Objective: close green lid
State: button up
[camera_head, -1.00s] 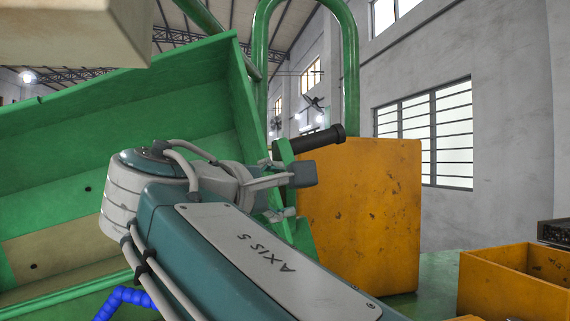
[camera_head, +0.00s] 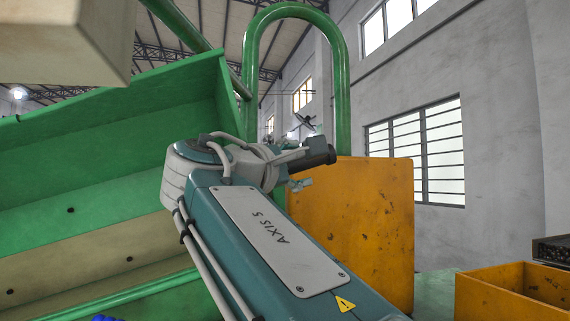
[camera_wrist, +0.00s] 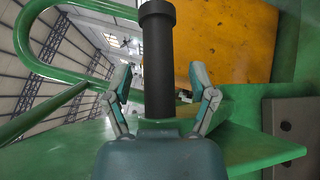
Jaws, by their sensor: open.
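The green lid (camera_head: 110,150) fills the left of the head view, raised and tilted with its hollow inner side showing. A black cylindrical handle (camera_head: 319,151) sticks out by its right edge; in the wrist view the handle (camera_wrist: 157,60) stands upright in the middle. My gripper (camera_wrist: 160,73) is open, with one finger on each side of the handle in the wrist view and gaps on both sides. In the head view my wrist partly hides the gripper and the handle's base.
A worn orange panel (camera_head: 365,225) stands behind the gripper. A green tube hoop (camera_head: 340,80) rises behind it. An open orange bin (camera_head: 520,290) is at the lower right. A beige block (camera_head: 70,40) hangs at the upper left.

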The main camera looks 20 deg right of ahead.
jog(key=shift+w+d, duration=0.3)
jog(key=shift+d, duration=0.1)
jog(key=shift+a, duration=0.1)
jog(key=shift+a, duration=0.1)
jog(key=shift+c, duration=1.3)
jog(key=shift+a, duration=0.1)
grip_shut()
jog(key=shift+s, duration=0.15)
